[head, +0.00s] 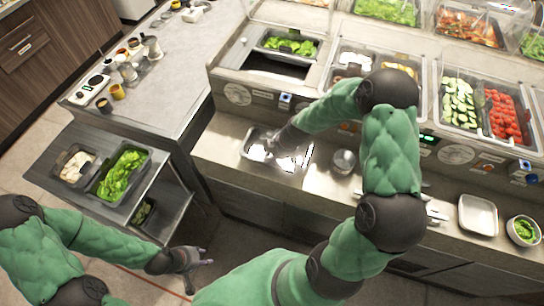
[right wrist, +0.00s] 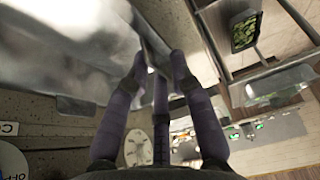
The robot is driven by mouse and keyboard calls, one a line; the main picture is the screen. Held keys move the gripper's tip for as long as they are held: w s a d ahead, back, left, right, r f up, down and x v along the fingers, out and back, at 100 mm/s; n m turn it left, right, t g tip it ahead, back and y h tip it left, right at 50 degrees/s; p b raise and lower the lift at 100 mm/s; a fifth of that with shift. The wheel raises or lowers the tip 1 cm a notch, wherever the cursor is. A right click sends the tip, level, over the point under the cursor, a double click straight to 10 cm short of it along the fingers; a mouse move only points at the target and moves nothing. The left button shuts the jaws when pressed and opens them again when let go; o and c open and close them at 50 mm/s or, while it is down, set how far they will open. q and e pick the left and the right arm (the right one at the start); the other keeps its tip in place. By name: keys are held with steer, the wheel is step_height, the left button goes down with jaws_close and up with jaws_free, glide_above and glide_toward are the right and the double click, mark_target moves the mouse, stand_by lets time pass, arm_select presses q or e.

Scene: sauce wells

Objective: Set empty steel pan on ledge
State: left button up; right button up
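The empty steel pan (head: 257,152) is a shiny rectangular pan at the ledge (head: 225,140) in front of the sauce counter. My right gripper (head: 276,147) reaches down at it from above. In the right wrist view the pan (right wrist: 75,40) fills the upper left, and the fingertips (right wrist: 160,68) lie on either side of its wall, seemingly shut on it. Blur and glare hide the exact contact, and I cannot tell whether the pan's base touches the ledge. My left gripper (head: 193,262) is empty, fingers apart, low beside the side cart.
A dark empty well (head: 275,67) lies behind the ledge, below a pan of greens (head: 290,44). A metal cup (head: 343,160) stands right of the steel pan. A white tray (head: 478,217) and a bowl (head: 523,231) are further right. A cart (head: 160,190) with food pans stands left.

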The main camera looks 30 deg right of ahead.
stand_by(0.3)
steer(key=v, duration=1.2)
steer(key=s+a+f+m+g+b, duration=0.1)
steer(key=s+a+f+m, duration=0.15)
steer(key=a+f, duration=0.5)
steer(key=s+a+f+m+g+b, duration=0.1)
steer(key=a+f+m, duration=0.25)
steer(key=f, duration=0.65)
steer(key=s+a+f+m+g+y+b, duration=0.1)
steer(key=s+a+f+m, duration=0.3)
steer(key=s+a+f, duration=0.6)
steer(key=shift+f+m+b, duration=0.15)
steer(key=shift+m+b, duration=0.15)
steer(key=shift+b, duration=0.25)
